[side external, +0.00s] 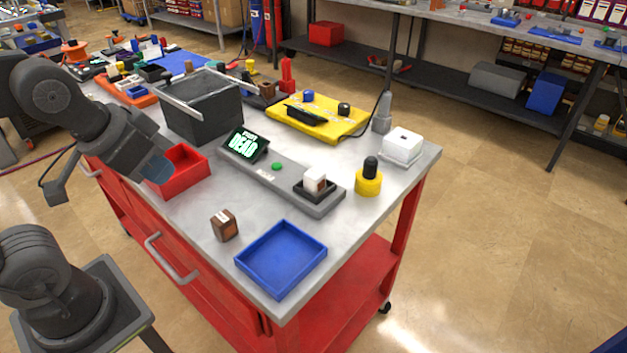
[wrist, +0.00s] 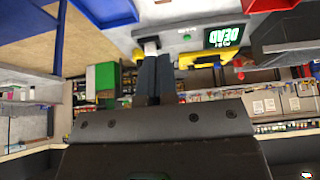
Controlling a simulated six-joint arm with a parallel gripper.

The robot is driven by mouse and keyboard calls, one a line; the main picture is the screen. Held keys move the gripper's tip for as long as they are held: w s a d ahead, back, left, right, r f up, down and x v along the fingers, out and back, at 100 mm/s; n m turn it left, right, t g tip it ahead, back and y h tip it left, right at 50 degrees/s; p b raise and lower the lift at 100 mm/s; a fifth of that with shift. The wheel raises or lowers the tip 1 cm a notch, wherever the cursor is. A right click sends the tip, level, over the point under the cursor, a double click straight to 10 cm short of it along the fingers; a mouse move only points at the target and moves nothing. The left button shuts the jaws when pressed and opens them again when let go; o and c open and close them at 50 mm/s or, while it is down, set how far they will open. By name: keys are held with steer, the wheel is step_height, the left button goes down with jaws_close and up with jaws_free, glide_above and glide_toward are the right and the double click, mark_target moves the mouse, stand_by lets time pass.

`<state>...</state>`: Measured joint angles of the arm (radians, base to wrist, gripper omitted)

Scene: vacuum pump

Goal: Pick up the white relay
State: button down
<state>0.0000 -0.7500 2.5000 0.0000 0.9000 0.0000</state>
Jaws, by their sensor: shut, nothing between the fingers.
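The white relay (side external: 315,177) sits upright in a small black socket (side external: 318,190) at the right end of a grey test fixture. It also shows in the wrist view (wrist: 150,47), just beyond my fingertips, its lower part hidden. My gripper (side external: 159,170) is at the left, over or beside the red tray's left end, well apart from the relay. In the wrist view my gripper (wrist: 156,58) has its two fingers together with nothing between them. The fixture's screen (side external: 243,145) reads "DEAD", and it shows in the wrist view (wrist: 223,37).
A red tray (side external: 190,160) and dark bin (side external: 200,120) stand left of the fixture. A brown relay (side external: 224,225) and blue tray (side external: 281,258) are in front. A yellow-and-black button (side external: 369,178) and white box (side external: 402,146) stand right. Bare tabletop lies between brown relay and fixture.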

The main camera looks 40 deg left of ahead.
stand_by(0.4)
steer(key=c, duration=0.5)
jaws_free()
